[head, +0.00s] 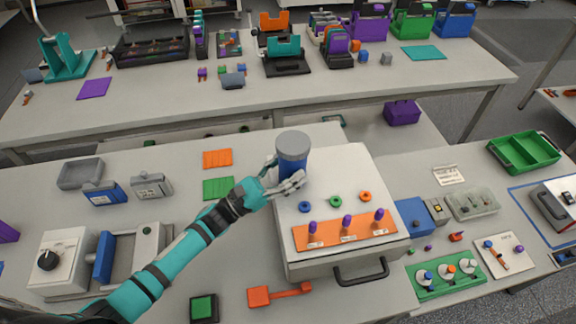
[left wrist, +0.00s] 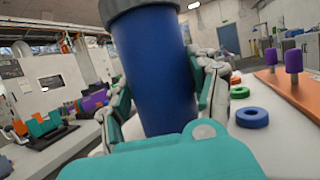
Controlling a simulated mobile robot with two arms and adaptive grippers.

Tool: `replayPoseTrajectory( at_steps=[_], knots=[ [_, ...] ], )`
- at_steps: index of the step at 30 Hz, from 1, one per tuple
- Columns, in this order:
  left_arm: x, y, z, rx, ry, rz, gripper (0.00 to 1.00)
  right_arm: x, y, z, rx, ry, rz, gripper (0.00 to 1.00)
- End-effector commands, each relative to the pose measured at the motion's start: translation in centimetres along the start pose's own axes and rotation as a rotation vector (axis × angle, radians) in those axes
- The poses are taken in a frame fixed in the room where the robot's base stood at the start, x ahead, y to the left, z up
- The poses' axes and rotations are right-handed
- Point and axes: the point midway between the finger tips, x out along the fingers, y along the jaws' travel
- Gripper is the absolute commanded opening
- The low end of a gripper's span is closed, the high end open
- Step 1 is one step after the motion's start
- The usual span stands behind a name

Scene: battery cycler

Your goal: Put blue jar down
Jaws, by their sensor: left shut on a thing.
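The blue jar (head: 293,163) with a grey lid is upright over the back left part of the white box-like unit's top (head: 345,177). My left gripper (head: 290,182) is shut on the jar, with its fingers around the sides. In the left wrist view the blue jar (left wrist: 155,70) stands between the two fingers of my left gripper (left wrist: 165,95). The jar's bottom is hidden behind the gripper, so I cannot tell whether it touches the surface. My right gripper is not in view.
Blue, green and orange rings (head: 335,201) lie on the unit's top, near an orange plate (head: 330,234) with purple pegs. A black handle (head: 362,274) sticks out in front. Orange and green mats (head: 218,188) lie to the left. The unit's back right top is clear.

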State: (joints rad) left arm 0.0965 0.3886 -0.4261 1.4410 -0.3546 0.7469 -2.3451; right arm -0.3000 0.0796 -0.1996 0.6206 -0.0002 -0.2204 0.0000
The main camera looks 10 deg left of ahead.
Motion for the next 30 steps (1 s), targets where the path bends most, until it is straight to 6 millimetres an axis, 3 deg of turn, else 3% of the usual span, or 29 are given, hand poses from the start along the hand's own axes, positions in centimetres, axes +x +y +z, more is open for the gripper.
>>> replayPoseTrajectory(
  at_steps=[4, 5, 10, 20, 30],
  knots=[
    [-0.1, 0.0, -0.2, 0.001, -0.001, 0.0, 0.22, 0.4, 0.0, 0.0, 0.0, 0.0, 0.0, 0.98],
    [-0.1, 0.0, -0.2, 0.0, 0.001, 0.0, 0.62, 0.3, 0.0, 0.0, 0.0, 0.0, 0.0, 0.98],
    [-0.1, 0.0, -0.1, 0.0, 0.001, 0.0, 0.83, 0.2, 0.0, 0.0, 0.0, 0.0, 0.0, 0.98],
    [-0.2, 0.0, 0.0, 0.0, 0.002, 0.001, 0.83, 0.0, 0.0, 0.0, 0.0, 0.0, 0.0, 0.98],
    [-5.8, 0.0, -0.5, 0.001, 0.003, 0.0, 0.83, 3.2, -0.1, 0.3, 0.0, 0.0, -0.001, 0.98]
  ],
)
